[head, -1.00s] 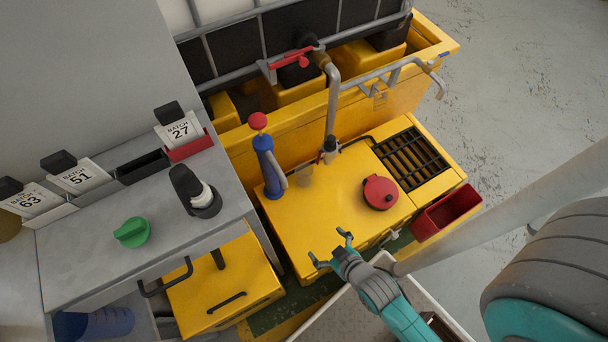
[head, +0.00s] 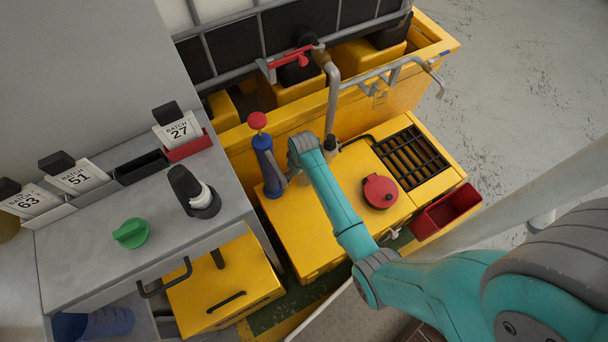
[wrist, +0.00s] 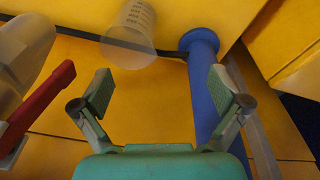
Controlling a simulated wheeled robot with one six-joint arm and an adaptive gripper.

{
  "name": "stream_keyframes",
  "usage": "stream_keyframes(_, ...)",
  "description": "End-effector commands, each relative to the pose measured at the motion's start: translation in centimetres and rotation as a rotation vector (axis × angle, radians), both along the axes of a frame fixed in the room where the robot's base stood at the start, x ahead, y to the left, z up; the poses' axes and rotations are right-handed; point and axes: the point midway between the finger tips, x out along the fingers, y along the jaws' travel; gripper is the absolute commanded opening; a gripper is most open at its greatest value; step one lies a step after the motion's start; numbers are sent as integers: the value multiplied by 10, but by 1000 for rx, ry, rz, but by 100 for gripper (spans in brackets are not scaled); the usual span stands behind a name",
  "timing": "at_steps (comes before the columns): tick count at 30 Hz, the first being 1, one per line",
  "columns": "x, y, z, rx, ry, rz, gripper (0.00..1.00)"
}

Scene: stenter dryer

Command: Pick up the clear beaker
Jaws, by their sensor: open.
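The clear beaker (wrist: 131,32) shows at the top of the wrist view, with dark graduation marks on its side. It is near the yellow surface, beyond my fingertips and left of the middle between them. My gripper (wrist: 163,92) is open and empty, with its two fingers spread. The beaker is not between the fingers.
A blue bottle-like post (head: 268,165) with a red knob stands close left of my wrist; its blue column (wrist: 203,75) is beside my right finger. A red lever (wrist: 40,100) is left of the left finger. A red lid (head: 380,191) sits on the yellow cabinet top (head: 330,225).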

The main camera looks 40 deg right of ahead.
Motion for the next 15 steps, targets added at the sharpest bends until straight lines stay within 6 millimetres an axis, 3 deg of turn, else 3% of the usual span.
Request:
stream_keyframes(3, 19, -19, 17, 9, 62, 1, 99)
stream_keyframes(9, 27, -44, 35, 17, 152, -6, 99)
stream_keyframes(15, 27, -49, 22, 21, 178, -7, 99)
